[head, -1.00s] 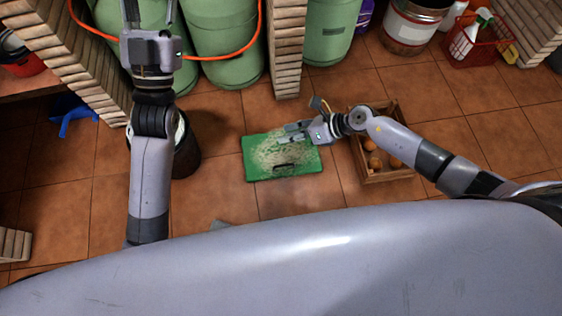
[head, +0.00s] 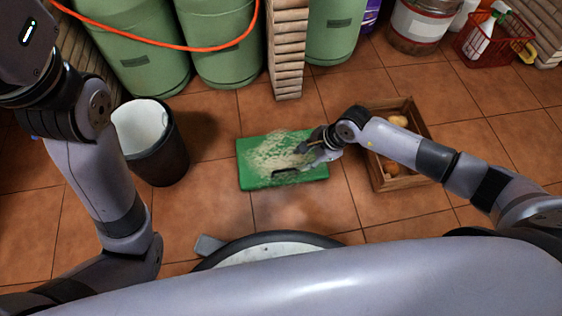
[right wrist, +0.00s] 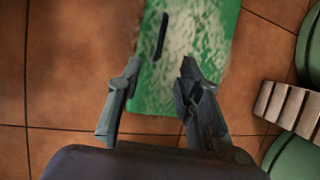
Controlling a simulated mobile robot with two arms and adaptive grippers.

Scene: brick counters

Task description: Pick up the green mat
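The green mat (head: 250,172) lies flat on the tiled floor, with a pale worn patch and a black slot or handle near its front edge. It also shows in the right wrist view (right wrist: 155,100), running up from between the fingers. My right gripper (head: 302,158) is over the mat's right part in the head view. In the right wrist view my right gripper (right wrist: 158,75) has its fingers spread with nothing gripped; it appears above the mat, contact cannot be judged. My left arm is at the left of the head view; its fingertips are out of frame.
A wooden crate (head: 427,179) with round items stands right of the mat. A dark bin (head: 172,162) with a white liner stands left. Green gas cylinders (head: 226,60) and a brick pillar (head: 287,50) stand behind.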

